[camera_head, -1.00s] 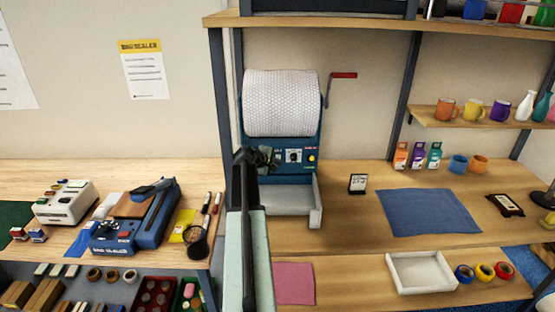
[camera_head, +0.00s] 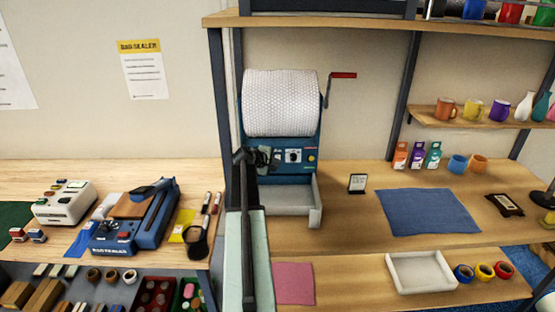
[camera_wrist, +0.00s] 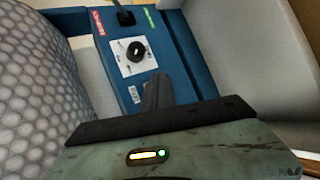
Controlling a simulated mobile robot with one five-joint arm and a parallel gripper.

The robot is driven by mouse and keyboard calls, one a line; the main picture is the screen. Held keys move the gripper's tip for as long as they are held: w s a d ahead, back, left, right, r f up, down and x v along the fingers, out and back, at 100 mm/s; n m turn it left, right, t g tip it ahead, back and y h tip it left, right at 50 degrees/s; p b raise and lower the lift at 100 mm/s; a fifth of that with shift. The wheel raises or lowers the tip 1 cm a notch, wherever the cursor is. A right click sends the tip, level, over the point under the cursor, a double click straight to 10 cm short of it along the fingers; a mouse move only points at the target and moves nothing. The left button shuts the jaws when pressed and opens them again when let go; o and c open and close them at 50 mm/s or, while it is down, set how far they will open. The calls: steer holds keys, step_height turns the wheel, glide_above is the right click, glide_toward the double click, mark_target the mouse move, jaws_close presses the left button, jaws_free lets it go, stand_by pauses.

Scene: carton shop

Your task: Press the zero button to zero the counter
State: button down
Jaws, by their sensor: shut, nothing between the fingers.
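A blue dispenser with a large roll of bubble wrap (camera_head: 281,103) stands on the bench, and my gripper (camera_head: 264,158) is at the left part of its blue front panel (camera_head: 296,169). In the wrist view, the shut, empty fingers (camera_wrist: 158,92) point at the blue panel (camera_wrist: 185,75), just below a black dial on a white plate (camera_wrist: 137,52). A small white label (camera_wrist: 134,94) shows beside the fingertips. I cannot make out the zero button or the counter; the fingers cover part of the panel. Whether the fingertips touch the panel is unclear.
A grey tray (camera_head: 290,208) juts out below the panel, and a red-handled crank (camera_head: 342,76) is at the roll's right. A dark shelf post (camera_head: 220,105) stands close left. A small sign (camera_head: 357,183) and a blue mat (camera_head: 428,212) lie to the right.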

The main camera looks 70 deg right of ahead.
stand_by(0.7)
steer(key=shift+w+d, duration=0.1)
steer(key=shift+d, duration=0.3)
steer(key=shift+w+d, duration=0.2)
steer(key=shift+d, duration=0.25)
stand_by(0.5)
steer(key=shift+a, duration=0.15)
steer(key=shift+s+a, duration=0.25)
steer(key=shift+a, duration=0.5)
steer(key=a, duration=0.1)
steer(key=s+a, duration=0.1)
steer(key=a, duration=0.1)
steer(key=s+a, duration=0.1)
steer(key=shift+a, duration=0.3)
steer(key=shift+w+r, duration=0.1)
stand_by(0.7)
